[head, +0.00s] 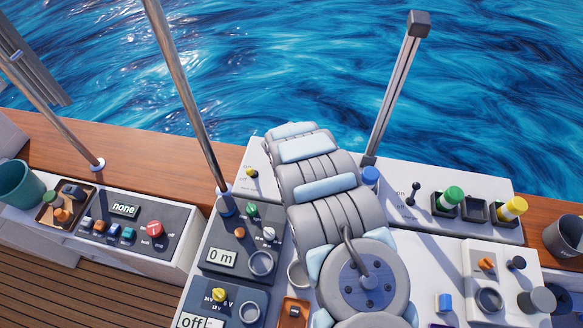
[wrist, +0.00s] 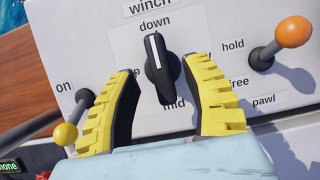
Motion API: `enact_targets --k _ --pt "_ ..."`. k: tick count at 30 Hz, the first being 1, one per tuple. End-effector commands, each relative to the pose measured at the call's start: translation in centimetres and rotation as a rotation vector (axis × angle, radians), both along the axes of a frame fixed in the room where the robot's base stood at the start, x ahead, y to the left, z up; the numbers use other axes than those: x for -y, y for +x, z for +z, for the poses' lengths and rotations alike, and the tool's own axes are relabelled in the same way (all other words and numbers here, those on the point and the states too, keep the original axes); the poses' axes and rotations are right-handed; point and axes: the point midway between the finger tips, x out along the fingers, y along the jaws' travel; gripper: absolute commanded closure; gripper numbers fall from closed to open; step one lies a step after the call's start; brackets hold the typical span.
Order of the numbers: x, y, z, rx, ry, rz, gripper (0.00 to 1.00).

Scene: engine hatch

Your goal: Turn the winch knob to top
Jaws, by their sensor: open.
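The winch knob (wrist: 160,75) is a black pointer knob with a white line on the "winch" panel, seen in the wrist view. Its white line points up in the picture at the "down" label. A "mid" label shows below it, partly covered; I see no "top" label. My gripper (wrist: 159,70) is open, with one yellow-and-black finger on each side of the knob. A gap shows at the left finger; the right finger is very close, and I cannot tell whether it touches. In the head view my arm hides the gripper and the knob.
A yellow-tipped lever (wrist: 72,125) by "on" stands left of the fingers, close to the left one. An orange-tipped lever (wrist: 290,35) by "hold", "free" and "pawl" is at right. The head view shows a green knob (head: 450,196) and a cup (head: 565,236) at right.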

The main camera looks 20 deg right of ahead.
Motion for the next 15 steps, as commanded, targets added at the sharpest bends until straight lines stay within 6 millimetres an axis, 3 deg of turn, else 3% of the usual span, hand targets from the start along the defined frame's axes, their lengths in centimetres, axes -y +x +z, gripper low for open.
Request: enact_targets --k 15 --pt "0.5 0.7 -1.9 0.002 0.000 -0.002 0.52"
